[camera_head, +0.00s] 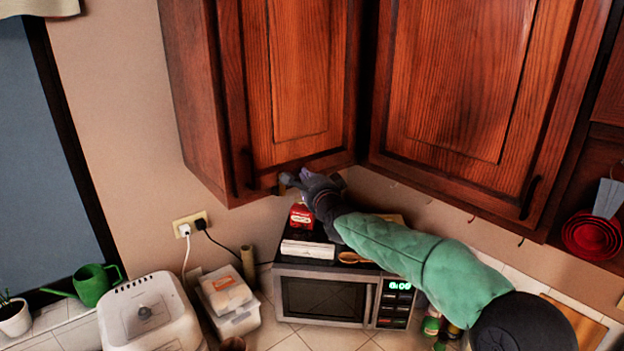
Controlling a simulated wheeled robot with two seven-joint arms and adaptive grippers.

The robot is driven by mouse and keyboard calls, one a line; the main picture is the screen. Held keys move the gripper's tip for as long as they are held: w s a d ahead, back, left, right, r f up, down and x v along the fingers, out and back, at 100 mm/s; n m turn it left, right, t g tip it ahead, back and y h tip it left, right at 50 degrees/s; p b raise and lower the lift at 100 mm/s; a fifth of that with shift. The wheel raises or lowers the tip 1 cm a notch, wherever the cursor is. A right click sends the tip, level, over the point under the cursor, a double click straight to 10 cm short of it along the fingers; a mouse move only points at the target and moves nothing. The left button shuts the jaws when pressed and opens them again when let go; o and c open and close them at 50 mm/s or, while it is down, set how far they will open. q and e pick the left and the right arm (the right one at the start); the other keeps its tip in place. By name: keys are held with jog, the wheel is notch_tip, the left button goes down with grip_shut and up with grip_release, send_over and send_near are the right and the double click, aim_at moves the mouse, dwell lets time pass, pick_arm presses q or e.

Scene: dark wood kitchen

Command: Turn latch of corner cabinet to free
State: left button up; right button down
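The wooden upper cabinet (298,75) in the corner has its door closed, with a dark vertical handle (249,172) at the lower left. My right gripper (289,182) is at the lower edge of this door, to the right of the handle. A small brownish piece shows at its fingertips, too small to tell whether it is the latch or part of the gripper. I cannot tell whether the fingers are open, shut or touching the door. No latch shows clearly. My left gripper is out of view.
A second upper cabinet (460,70) adjoins at the right. Below my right arm stands a microwave (325,299) with a red package (301,216) on top. A white appliance (145,312), plastic containers (228,296) and a green watering can (92,284) stand at the left.

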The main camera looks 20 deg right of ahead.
jog(key=a, duration=0.1)
jog(key=s+a+p, duration=0.1)
jog(key=a, duration=0.1)
jog(key=shift+s+a, duration=0.2)
jog(key=shift+a, duration=0.1)
jog(key=shift+s, duration=0.1)
jog(key=shift+a+r+n+b, duration=0.1)
jog(key=shift+a+n+b, duration=0.05)
jog(key=shift+n+b, duration=0.35)
jog(key=shift+b, duration=0.3)
